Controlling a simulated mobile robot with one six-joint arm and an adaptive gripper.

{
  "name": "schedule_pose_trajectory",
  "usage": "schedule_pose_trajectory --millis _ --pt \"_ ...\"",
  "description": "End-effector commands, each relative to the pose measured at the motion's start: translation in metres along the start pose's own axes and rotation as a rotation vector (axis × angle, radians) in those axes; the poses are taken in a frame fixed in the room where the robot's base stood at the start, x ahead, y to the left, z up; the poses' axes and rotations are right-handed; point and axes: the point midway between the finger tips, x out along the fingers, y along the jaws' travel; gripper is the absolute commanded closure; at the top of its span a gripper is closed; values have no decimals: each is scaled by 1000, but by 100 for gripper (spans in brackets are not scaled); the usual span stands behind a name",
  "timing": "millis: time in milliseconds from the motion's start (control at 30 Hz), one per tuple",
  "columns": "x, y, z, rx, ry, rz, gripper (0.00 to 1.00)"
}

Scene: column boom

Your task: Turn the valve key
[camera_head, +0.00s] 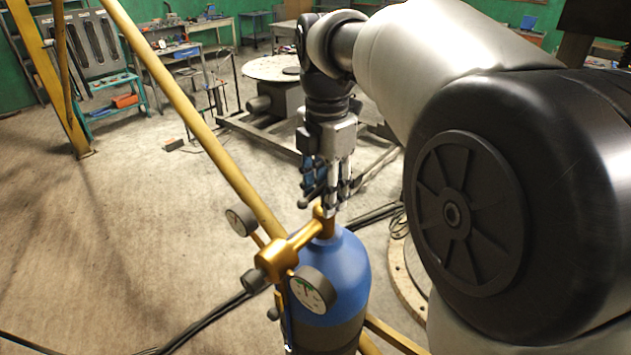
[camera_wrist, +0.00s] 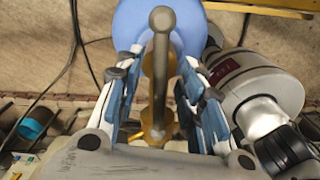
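The valve key shows in the wrist view as a grey-brown bar (camera_wrist: 161,60) with a rounded end. It lies between the two fingers of my gripper (camera_wrist: 160,75), with a visible gap on each side. In the head view my gripper (camera_head: 325,198) points down just above the brass valve (camera_head: 326,221) on the blue gas cylinder (camera_head: 345,262). The fingers are apart and not closed on the key. In the head view the fingers largely hide the key. The cylinder's blue top also shows in the wrist view (camera_wrist: 190,25).
A brass regulator (camera_head: 276,260) with two round gauges (camera_head: 313,290) sticks out from the valve toward the lower left. A yellow pole (camera_head: 190,110) slants close behind it. Dark hoses (camera_head: 215,318) run along the floor. A round-topped table (camera_head: 268,69) stands farther back.

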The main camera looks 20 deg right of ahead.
Motion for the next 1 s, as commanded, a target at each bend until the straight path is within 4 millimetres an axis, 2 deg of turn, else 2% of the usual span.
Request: schedule_pose_trajectory --millis 167,667,1000 --pt "0 0 0 0 0 0 66" --pt "0 0 0 0 0 0 99" --pt "-1 0 0 2 0 0 100"
